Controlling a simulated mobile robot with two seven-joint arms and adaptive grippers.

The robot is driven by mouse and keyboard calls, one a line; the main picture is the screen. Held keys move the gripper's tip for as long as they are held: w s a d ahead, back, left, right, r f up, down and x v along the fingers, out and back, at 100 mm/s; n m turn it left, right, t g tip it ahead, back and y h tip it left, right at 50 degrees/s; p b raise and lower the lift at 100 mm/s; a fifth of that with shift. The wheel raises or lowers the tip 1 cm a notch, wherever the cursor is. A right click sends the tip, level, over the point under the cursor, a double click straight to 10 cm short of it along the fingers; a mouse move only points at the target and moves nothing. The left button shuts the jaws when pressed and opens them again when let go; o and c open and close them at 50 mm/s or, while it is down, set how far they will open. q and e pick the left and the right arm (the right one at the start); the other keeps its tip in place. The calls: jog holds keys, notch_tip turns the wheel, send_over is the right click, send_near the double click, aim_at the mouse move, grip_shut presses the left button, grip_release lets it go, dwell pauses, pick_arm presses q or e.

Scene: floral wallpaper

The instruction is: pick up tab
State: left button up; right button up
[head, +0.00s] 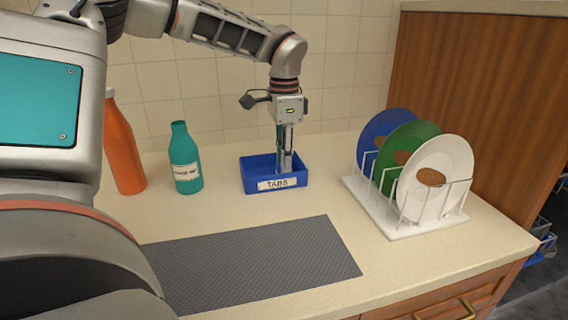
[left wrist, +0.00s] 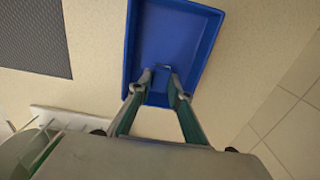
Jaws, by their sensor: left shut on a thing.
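A blue tray (head: 259,180) with a white label reading "TABS" stands on the counter, near the wall. My left gripper (head: 286,165) points straight down into it, with its fingertips partly hidden by the tray's front wall. In the left wrist view, the fingers (left wrist: 158,82) reach over one end of the tray (left wrist: 205,57) and come close together. They are shut on a small tab (left wrist: 164,67), of which only a small pale edge shows. The rest of the tray floor looks empty. My right gripper is not in view.
A teal bottle (head: 185,160) and an orange bottle (head: 122,150) stand left of the tray. A white rack (head: 392,222) with blue, green and white discs stands to its right. A grey textured mat (head: 255,262) lies bare in front. A tiled wall (head: 335,60) is behind.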

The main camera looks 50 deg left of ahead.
pick_arm(q)
notch_tip(320, 180, up, 20)
jog(key=p, duration=0.1)
jog(key=shift+f+p, duration=0.25)
jog(key=shift+p, duration=0.05)
